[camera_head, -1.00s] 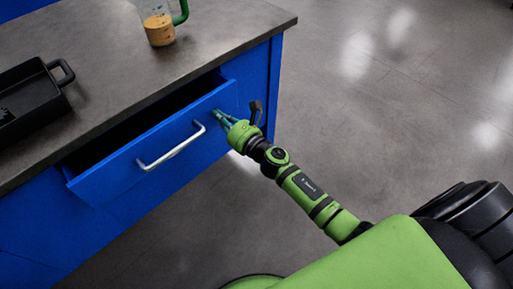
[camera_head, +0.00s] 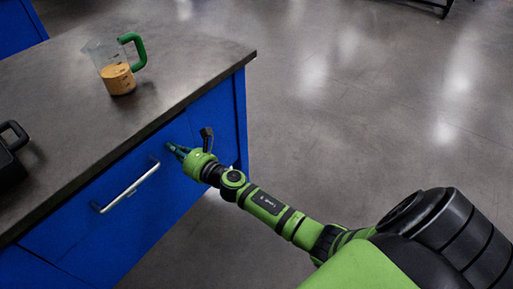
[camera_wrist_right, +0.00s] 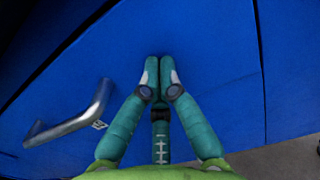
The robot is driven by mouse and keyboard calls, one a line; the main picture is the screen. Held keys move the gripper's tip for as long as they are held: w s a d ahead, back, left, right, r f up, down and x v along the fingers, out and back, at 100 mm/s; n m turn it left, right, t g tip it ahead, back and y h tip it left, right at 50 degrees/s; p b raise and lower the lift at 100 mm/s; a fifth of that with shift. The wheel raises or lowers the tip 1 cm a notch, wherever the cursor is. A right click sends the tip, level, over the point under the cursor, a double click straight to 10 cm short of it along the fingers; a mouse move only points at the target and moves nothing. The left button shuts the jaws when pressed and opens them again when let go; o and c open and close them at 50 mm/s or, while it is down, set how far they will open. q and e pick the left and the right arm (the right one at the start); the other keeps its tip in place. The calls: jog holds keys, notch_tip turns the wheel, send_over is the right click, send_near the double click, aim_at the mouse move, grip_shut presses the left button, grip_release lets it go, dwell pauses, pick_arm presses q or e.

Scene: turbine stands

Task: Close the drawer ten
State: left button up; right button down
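The blue drawer (camera_head: 112,205) sits in the cabinet under the dark worktop, and its front looks flush or nearly flush with the cabinet. Its silver bar handle (camera_head: 127,187) is on the front; the handle also shows at the left of the right wrist view (camera_wrist_right: 75,122). My right gripper (camera_head: 172,149) is at the upper right part of the drawer front, to the right of the handle. In the right wrist view its teal fingertips (camera_wrist_right: 159,76) are together with nothing between them, against or very close to the blue front. My left gripper is not in view.
A clear jug (camera_head: 116,75) with a green handle and orange-brown contents stands on the worktop (camera_head: 188,60). Open grey floor (camera_head: 350,110) lies right of the cabinet.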

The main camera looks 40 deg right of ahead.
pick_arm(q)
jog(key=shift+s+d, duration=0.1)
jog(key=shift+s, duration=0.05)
pick_arm(e)
jog(key=shift+r, duration=0.3)
